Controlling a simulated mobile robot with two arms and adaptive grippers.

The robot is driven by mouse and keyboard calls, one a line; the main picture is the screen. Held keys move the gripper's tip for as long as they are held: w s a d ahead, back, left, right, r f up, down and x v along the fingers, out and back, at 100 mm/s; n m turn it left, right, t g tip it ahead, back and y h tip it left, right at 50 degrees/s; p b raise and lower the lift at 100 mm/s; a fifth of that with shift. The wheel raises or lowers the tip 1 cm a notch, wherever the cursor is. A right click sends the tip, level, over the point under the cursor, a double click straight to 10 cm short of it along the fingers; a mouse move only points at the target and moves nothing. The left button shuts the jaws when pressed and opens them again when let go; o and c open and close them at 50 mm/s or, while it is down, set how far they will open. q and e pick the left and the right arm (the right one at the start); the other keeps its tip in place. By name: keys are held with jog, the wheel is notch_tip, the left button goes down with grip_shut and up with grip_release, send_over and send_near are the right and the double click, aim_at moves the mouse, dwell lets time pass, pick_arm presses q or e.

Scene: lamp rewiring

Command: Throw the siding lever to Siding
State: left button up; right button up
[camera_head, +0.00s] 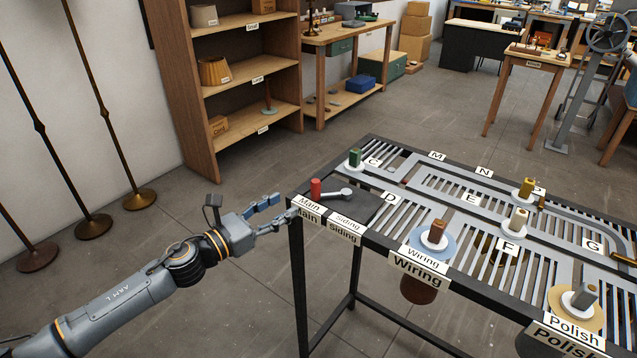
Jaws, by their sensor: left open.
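The siding lever (333,193) lies on a dark plate at the near left corner of the slotted track table. Its red knob (316,188) is at the left end, on the side of the Main label (308,203). The Siding label (346,220) is just to the right of it. My left gripper (283,207) is open and empty, just left of the table corner and apart from the red knob. My right gripper is out of view.
The table (410,215) carries several coloured blocks on round bases, including a green one (355,158) behind the lever and a brown one (438,233) at Wiring. Shelves (240,65) stand behind.

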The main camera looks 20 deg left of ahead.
aim_at(312, 188)
pick_arm(q)
jog(key=p+x, duration=0.3)
jog(key=x, duration=0.7)
jog(key=shift+w, duration=0.25)
jog(key=shift+w+d+f, duration=0.1)
jog(key=shift+w+d, duration=0.15)
jog(key=shift+w, duration=0.2)
jog(key=c, duration=0.9)
grip_shut()
